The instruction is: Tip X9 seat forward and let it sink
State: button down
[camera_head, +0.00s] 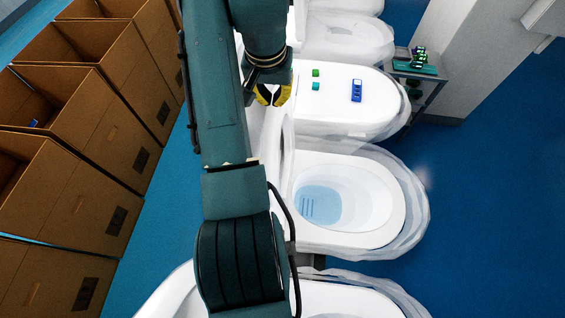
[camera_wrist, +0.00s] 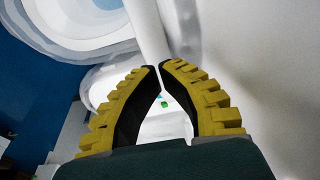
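No X9 label is readable. An open white toilet (camera_head: 400,205) with light blue water in its bowl stands at the middle. A raised white seat or lid (camera_head: 288,150) stands edge-on at its left; I cannot tell which. In the wrist view the bowl (camera_wrist: 88,18) is at upper left, and a pale upright edge (camera_wrist: 148,32) lies just beyond my fingertips. My gripper (camera_head: 272,104) has yellow, black-lined fingers. Its tips (camera_wrist: 160,67) are almost together with nothing visible held between them. It is near the upright part's upper end; contact is unclear.
The neighbouring toilet's closed lid (camera_head: 332,116) carries two small green blocks (camera_head: 316,73) and a blue item (camera_head: 356,90). A small side table (camera_head: 428,84) stands beyond it. Cardboard boxes (camera_head: 110,140) line the left. Blue floor (camera_head: 490,210) is clear at right.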

jog(key=shift+f+b, duration=0.35)
jog(key=shift+f, duration=0.9)
dwell(0.3)
jog(key=shift+d, duration=0.1)
